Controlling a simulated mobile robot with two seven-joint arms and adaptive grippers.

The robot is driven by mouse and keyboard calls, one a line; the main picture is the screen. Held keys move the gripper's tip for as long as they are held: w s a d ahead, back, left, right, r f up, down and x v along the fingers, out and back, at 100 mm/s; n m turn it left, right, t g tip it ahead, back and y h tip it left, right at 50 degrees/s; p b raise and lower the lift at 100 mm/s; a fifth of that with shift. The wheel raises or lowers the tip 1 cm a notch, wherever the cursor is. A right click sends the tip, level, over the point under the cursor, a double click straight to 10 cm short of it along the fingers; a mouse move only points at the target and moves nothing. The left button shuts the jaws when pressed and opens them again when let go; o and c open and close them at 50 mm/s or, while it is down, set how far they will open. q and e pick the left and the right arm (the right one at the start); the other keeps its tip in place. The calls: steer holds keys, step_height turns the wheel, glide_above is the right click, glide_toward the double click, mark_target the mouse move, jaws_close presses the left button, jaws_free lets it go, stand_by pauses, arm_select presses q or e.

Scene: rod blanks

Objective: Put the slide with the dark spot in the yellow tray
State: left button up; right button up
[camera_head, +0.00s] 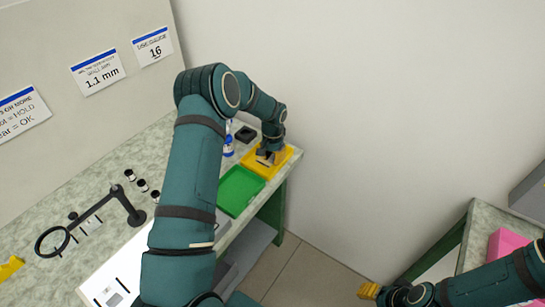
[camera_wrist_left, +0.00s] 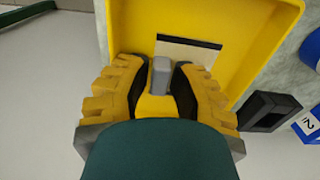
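The yellow tray (camera_head: 285,161) lies at the far right end of the bench and fills the upper part of the left wrist view (camera_wrist_left: 265,15). My left gripper (camera_head: 264,158) is down at the tray, its fingers close together on a grey block-like piece (camera_wrist_left: 161,75). A pale slide with a dark band (camera_wrist_left: 190,50) shows just beyond the fingertips, over the tray floor. The grey piece looks like part of it, and the fingers hide the rest. I cannot make out a spot on it. My right gripper (camera_head: 368,290) is far off at the lower right, apart from the bench.
A green tray (camera_head: 240,190) lies beside the yellow one. A blue-labelled bottle (camera_head: 228,146) and a black holder (camera_head: 245,134) stand close by. A magnifier on a black arm (camera_head: 52,241), small jars (camera_head: 142,185) and a white mat (camera_head: 120,275) are further left.

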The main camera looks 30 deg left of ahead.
mark_target(273, 156)
arm_select(q)
step_height(273, 156, up, 12)
steer(key=p, duration=0.1)
steer(key=s+d+f+h, duration=0.1)
steer(key=s+d+f, duration=0.45)
steer(key=d, duration=0.25)
steer(key=s+d+f+h, duration=0.2)
steer(key=s+d+f, duration=0.2)
steer(key=d+f, duration=0.3)
steer(key=s+d+f+n+t, duration=0.1)
steer(key=s+d, duration=0.4)
steer(key=s, duration=0.3)
steer(key=s+d+f+n, duration=0.1)
steer(key=s+d, duration=0.4)
steer(key=s, duration=0.3)
steer(key=shift+s+d+f+n+t+h, duration=0.2)
steer(key=shift+d+f+n+t+h, duration=0.05)
steer(key=shift+f+n+t+h, duration=0.15)
steer(key=shift+s+a, duration=0.1)
steer(key=shift+a, duration=0.05)
